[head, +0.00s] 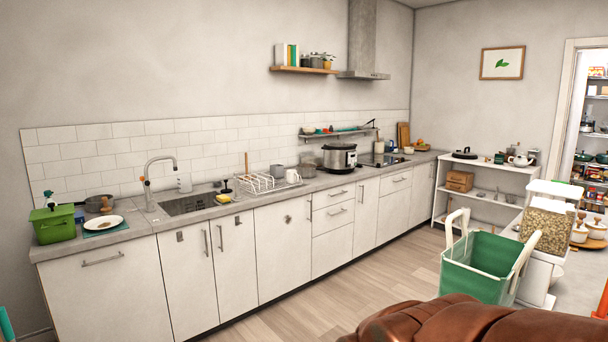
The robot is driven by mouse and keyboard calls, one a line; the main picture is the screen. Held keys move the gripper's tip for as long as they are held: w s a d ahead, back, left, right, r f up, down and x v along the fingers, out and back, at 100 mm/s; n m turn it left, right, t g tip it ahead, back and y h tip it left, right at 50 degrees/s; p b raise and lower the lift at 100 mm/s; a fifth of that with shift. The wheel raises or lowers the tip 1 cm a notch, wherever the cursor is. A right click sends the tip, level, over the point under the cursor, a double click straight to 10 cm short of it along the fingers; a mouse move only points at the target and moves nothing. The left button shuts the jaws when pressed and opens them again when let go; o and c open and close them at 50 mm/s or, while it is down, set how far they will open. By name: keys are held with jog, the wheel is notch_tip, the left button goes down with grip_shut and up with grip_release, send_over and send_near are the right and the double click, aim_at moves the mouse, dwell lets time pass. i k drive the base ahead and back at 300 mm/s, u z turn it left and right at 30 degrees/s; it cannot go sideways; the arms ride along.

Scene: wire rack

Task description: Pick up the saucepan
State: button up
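A small dark grey pan with a brown handle, which looks like a saucepan (94,204), sits at the left end of the counter. It stands against the tiled wall, behind a white plate (103,223) and beside a green box (53,224). Its lower front is partly hidden. My gripper is not in view.
A long grey counter (140,231) with white cabinets runs along the wall, holding a sink (190,205) and a steel cooker (340,158). The wooden floor (310,297) before it is clear. A green basket (478,268) and a brown leathery object (470,322) are in the right foreground.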

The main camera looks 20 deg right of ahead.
aim_at(305, 170)
jog(key=z, duration=0.25)
jog(key=i, duration=2.45)
jog(key=z, duration=1)
jog(key=i, duration=2.9)
jog(key=u, duration=0.3)
